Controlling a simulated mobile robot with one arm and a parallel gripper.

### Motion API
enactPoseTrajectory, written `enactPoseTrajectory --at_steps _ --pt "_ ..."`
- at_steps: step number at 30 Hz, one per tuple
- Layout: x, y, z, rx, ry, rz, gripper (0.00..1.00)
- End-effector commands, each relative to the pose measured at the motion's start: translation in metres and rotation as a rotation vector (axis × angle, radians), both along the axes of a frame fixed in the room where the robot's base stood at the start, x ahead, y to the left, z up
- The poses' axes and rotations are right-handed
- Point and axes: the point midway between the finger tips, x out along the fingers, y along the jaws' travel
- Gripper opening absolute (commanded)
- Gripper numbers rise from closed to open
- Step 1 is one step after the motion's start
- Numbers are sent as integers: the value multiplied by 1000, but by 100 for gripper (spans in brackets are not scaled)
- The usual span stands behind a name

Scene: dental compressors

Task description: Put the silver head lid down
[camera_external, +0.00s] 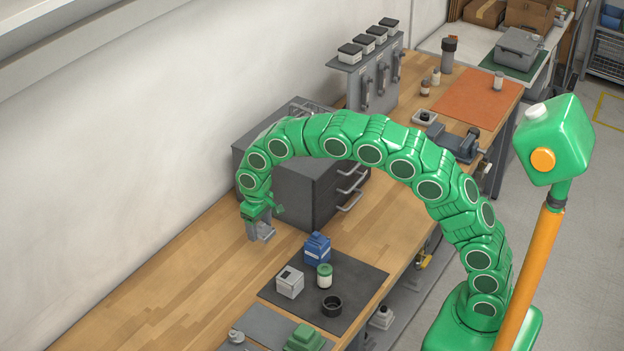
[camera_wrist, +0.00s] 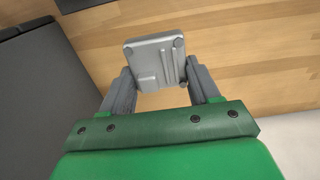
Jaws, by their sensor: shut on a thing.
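The silver head lid (camera_wrist: 155,60) is a flat grey, roughly square piece with ribs and corner studs on the face I see in the wrist view. My gripper (camera_wrist: 154,88) is shut on it, one grey finger at each side. In the external view my gripper (camera_external: 260,232) is over the wooden bench, left of the dark mat and in front of the grey drawer cabinet. The lid (camera_external: 267,234) shows there only as a small grey piece between the fingers. I cannot tell whether it touches the bench.
A dark mat (camera_external: 358,276) bears a small grey box (camera_external: 290,282), a blue item (camera_external: 317,248), a green-capped jar (camera_external: 324,277) and a black ring (camera_external: 331,306). The grey drawer cabinet (camera_external: 318,192) stands close behind my gripper. The bench (camera_external: 185,268) is clear to the left.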

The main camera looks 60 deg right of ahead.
Motion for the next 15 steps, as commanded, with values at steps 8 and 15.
enactPoseTrajectory --at_steps 8,15 --pt "28 6 -17 0 -1 0 21" --pt "47 11 -41 0 -1 0 21"
